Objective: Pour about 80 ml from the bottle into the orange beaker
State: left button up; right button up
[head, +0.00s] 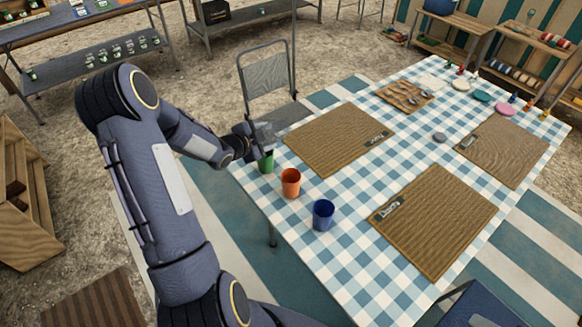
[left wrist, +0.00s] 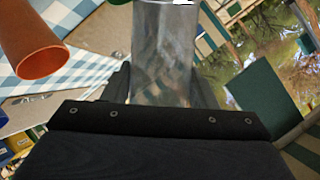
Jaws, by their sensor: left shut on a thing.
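The orange beaker (head: 290,183) stands upright on the checked table, between a green beaker (head: 266,163) and a blue beaker (head: 323,214). It also shows in the left wrist view (left wrist: 32,58) at upper left. My left gripper (head: 253,137) is at the table's left edge, behind the green beaker and apart from the orange one. It is shut on a clear, greyish bottle (left wrist: 164,50), which fills the upper middle of the left wrist view. In the head view the bottle is small and partly covered, so its tilt and liquid level are unclear. My right gripper is out of view.
Woven placemats (head: 338,138) lie on the checked table (head: 345,255), with a wooden tray of cutlery (head: 403,96) farther back. A folding chair (head: 267,80) stands behind the gripper. Plates and small bottles sit at the far end.

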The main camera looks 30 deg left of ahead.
pick_arm(q)
jog(key=shift+w+a+r+n+h+p, duration=0.1)
jog(key=shift+r+n+h+p, duration=0.35)
jog(key=shift+p, duration=1.6)
jog(key=shift+a+r+n+h+p, duration=0.15)
jog(key=shift+n+h+p, duration=0.45)
jog(key=shift+p, duration=1.4)
jog(key=shift+w+a+f+n+g+h, duration=0.1)
jog(key=shift+f+n+g+h, duration=0.25)
jog(key=shift+n, duration=0.3)
jog(key=shift+a+f+n+h, duration=0.1)
jog(key=shift+f+n+h, duration=0.1)
jog(key=shift+n+h, duration=0.75)
